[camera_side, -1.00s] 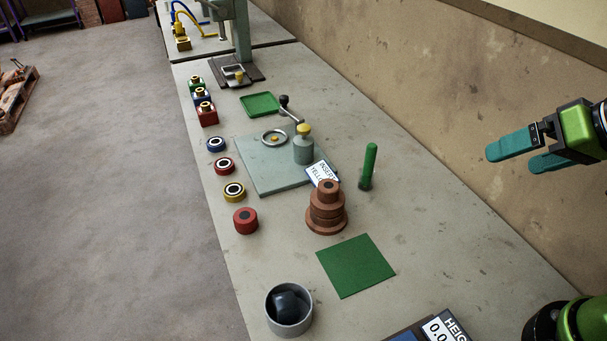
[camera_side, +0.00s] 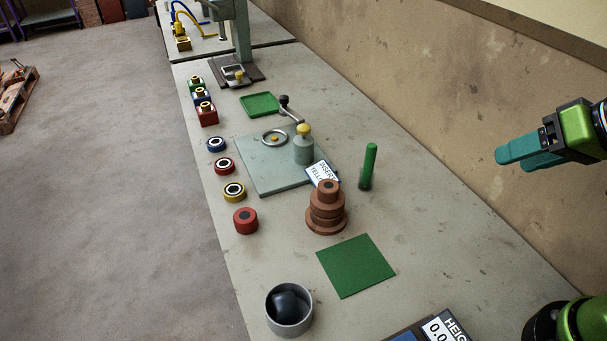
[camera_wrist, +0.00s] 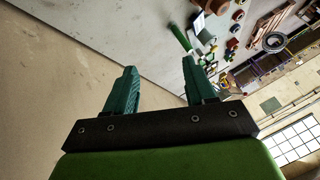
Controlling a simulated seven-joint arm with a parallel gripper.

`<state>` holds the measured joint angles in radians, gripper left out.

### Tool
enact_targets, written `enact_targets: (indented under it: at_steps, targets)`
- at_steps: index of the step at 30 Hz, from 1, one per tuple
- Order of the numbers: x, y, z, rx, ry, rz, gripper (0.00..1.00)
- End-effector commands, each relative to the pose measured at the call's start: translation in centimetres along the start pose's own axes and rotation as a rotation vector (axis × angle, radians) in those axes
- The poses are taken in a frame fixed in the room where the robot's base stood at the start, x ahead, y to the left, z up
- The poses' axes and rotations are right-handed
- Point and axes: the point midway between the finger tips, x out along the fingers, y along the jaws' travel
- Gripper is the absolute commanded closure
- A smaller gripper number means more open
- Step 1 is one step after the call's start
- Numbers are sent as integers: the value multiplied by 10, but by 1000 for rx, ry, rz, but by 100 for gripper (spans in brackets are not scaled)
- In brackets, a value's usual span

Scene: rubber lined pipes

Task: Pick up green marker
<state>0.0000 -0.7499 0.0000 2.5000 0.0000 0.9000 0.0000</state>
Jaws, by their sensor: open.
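The green marker (camera_side: 369,166) stands upright on the table, between the brown stacked rings and the wall, its lower end in a dark, see-through base. In the wrist view the green marker (camera_wrist: 180,36) shows as a slanted stick beyond the fingertips. My gripper (camera_side: 500,156) is raised at the right of the side view, to the right of the marker and well apart from it. In the wrist view my gripper (camera_wrist: 160,64) has its two teal fingers apart with nothing between them.
Brown stacked rings (camera_side: 327,210) stand just left of the marker, beside a tilted label card (camera_side: 321,173). A green square mat (camera_side: 355,266) lies in front. A grey cup (camera_side: 289,311) stands at the near edge. The wall (camera_side: 450,130) runs behind; the table right of the marker is clear.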

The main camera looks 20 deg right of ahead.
Motion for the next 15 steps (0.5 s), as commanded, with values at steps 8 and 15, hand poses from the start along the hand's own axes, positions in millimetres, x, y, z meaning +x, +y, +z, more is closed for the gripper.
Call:
enact_targets:
  at_steps: [8, 15]
  targets:
    - [3, -1, 2, -4, -15, 1, 45]
    - [34, -18, -22, -33, -150, 38, 45]
